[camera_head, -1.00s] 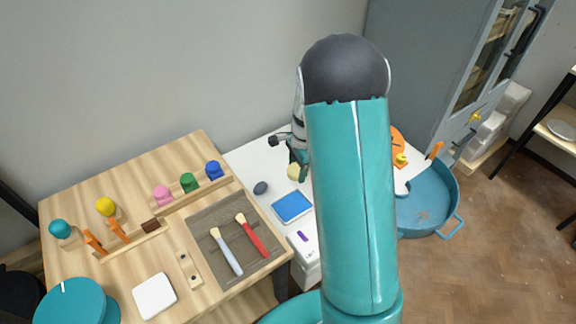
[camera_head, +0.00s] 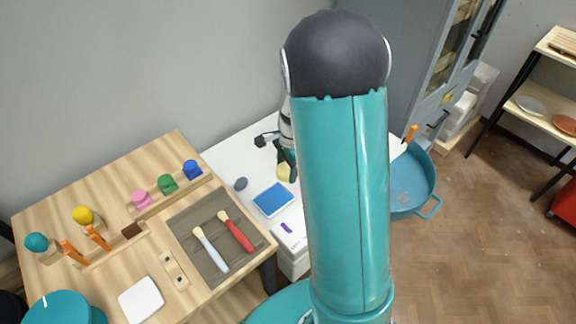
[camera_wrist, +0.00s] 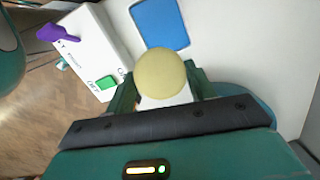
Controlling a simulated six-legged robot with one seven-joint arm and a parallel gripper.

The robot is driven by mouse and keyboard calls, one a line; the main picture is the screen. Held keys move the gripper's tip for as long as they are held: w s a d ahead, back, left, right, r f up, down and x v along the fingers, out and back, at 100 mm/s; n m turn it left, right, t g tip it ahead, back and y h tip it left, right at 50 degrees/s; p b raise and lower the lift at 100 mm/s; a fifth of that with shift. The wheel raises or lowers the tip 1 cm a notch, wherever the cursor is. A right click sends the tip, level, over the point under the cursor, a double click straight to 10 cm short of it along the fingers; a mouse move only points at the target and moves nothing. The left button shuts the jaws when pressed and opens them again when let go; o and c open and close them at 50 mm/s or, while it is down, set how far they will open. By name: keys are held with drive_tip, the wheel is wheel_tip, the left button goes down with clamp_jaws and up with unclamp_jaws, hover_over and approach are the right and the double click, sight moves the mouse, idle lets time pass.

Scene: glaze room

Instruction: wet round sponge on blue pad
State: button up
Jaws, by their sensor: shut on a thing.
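A round pale-yellow sponge (camera_wrist: 160,74) is held between the fingers of my gripper (camera_wrist: 163,88) in the wrist view. The blue pad (camera_head: 273,199) lies flat on the white table. In the wrist view the pad (camera_wrist: 160,24) is beyond the sponge, near the top edge, and the sponge overlaps its near edge in the picture. The sponge looks raised above the table. Whether it is wet cannot be seen. My arm hides part of the table.
A dark oval stone-like thing (camera_head: 240,184) lies left of the pad. The wooden table (camera_head: 100,190) at left holds brushes on a grey tray (camera_head: 190,235) and coloured knobs. A blue basin (camera_head: 408,190) stands at right.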

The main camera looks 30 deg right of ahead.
hover_over(273, 199)
wheel_tip(273, 199, down, 4)
drive_tip(key=shift+d+f, duration=0.2)
drive_tip(key=shift+f, duration=2.75)
drive_tip(key=shift+f, duration=0.6)
wheel_tip(273, 199, up, 7)
idle(0.6)
drive_tip(key=shift+r, duration=0.15)
idle(0.5)
